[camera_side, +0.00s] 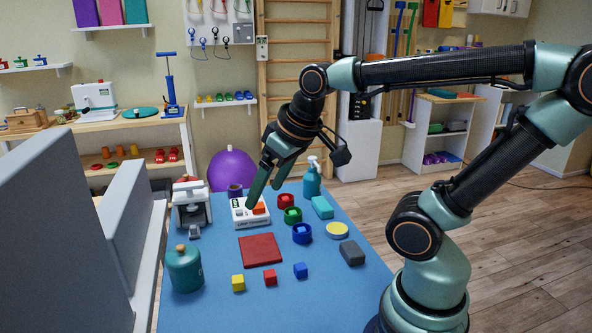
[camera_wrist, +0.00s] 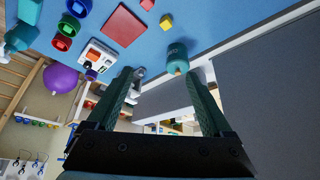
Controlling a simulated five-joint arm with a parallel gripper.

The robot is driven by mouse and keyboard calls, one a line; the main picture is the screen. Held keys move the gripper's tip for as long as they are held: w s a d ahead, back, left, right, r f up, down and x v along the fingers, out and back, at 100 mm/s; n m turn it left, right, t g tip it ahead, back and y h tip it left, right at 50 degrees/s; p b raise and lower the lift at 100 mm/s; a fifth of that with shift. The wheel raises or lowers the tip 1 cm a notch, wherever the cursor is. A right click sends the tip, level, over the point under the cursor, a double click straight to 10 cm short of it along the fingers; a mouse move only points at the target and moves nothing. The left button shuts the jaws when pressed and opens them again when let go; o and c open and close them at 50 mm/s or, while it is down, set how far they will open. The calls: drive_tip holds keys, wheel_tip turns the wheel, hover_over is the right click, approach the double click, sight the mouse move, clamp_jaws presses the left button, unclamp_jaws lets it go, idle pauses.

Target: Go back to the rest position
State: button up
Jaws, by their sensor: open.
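My gripper (camera_side: 264,182) hangs above the far part of the blue table (camera_side: 210,290), near the white device with an orange part (camera_side: 244,211). Its two green fingers point down and a little left in the side view. In the wrist view my gripper (camera_wrist: 165,88) shows its two fingers spread apart, with nothing between them. The fingertip overlaps the white device in the side view; I cannot tell the exact height between them. My arm reaches in from the right, with its upper link raised over the table.
A red square (camera_side: 260,250), small cubes, colored rings and a grey block (camera_side: 352,252) lie on the table. A teal canister (camera_side: 184,268) stands front left, a pump bottle (camera_side: 312,178) at the back. Grey panels (camera_side: 60,235) stand at the left edge.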

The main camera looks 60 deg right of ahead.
drive_tip(key=shift+s+a+f, duration=0.25)
drive_tip(key=shift+s+a, duration=0.25)
drive_tip(key=shift+a, duration=0.15)
